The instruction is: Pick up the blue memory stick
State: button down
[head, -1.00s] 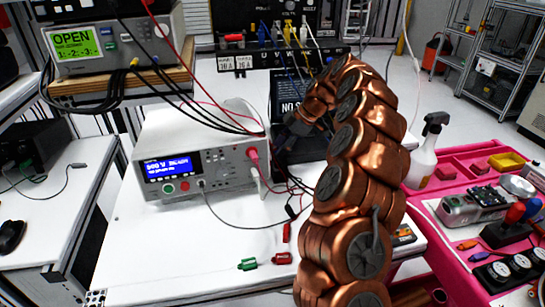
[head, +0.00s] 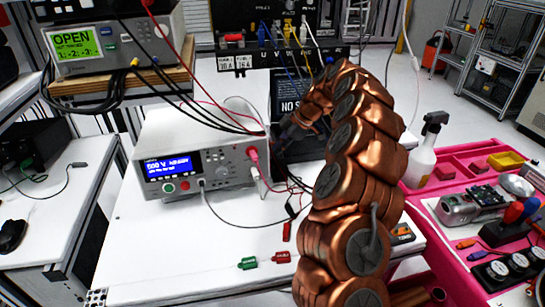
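I cannot make out a blue memory stick in the head view; my copper-coloured arm hides part of the white bench (head: 165,262). On the bench lie a small green piece (head: 248,263) and a small red piece (head: 282,257), with a slim red piece (head: 287,231) behind them. My gripper (head: 290,135) is a dark shape at the far end of my arm, beside the right side of the white tester (head: 200,155). Its fingers are too small and dark to tell whether they are open or shut, or hold anything.
Cables run across the tester and the bench. A green-screened meter (head: 118,38) stands on a wooden shelf (head: 120,82). The bench's front left is clear.

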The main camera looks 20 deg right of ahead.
jog(key=shift+w+r+b, duration=0.1)
jog(key=shift+r+b, duration=0.4)
jog(key=shift+r, duration=1.3)
jog(key=s+a+r+b, duration=0.1)
jog(key=s+a+b, duration=0.2)
jog(key=s, duration=1.2)
jog(key=shift+s+a+r, duration=0.2)
jog(key=shift+s, duration=0.2)
jog(key=shift+w+r, duration=0.1)
